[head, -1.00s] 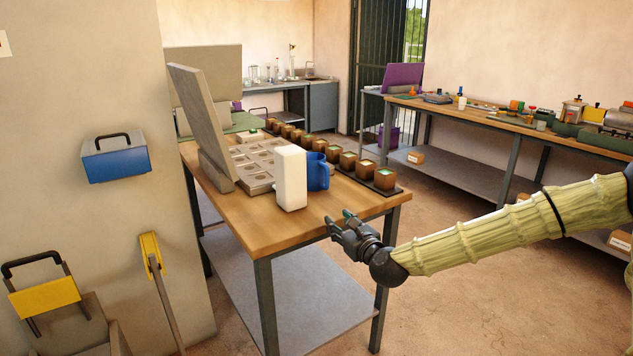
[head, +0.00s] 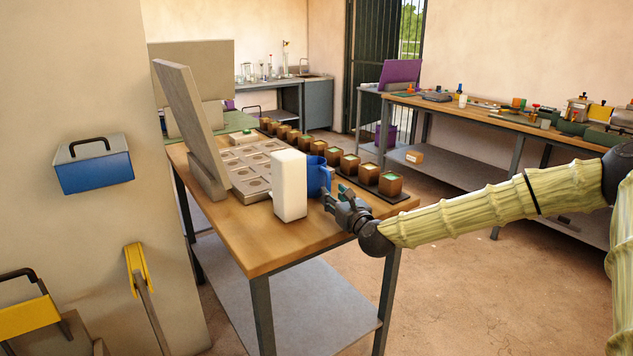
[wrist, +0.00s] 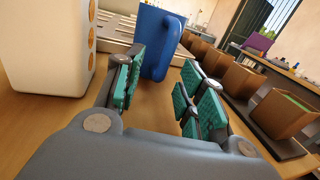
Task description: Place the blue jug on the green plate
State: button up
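The blue jug (head: 319,176) stands upright on the near wooden table, partly hidden behind a white block in the head view. In the wrist view the jug (wrist: 152,35) is straight ahead, with its handle facing me. My gripper (head: 334,196) is at the table's right edge, close to the jug. In the wrist view my gripper (wrist: 162,88) is open and empty, its green-padded fingers apart with the jug's handle just beyond the gap. I cannot make out a green plate; a flat green surface (head: 238,121) shows at the table's far end.
The white block (head: 289,186) stands left of the jug, near my left finger. A row of brown cups (head: 349,164) on a dark strip runs along the right. A grey tray with round hollows (head: 249,187) and a tilted grey panel (head: 187,125) lie to the left.

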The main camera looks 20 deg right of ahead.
aim_at(330, 188)
jog(key=shift+w+r, duration=0.2)
jog(key=shift+w, duration=0.4)
jog(key=shift+w+a+p, duration=0.1)
jog(key=shift+w+p, duration=0.2)
jog(key=shift+w, duration=1.95)
jog(key=shift+c, duration=0.4)
grip_shut()
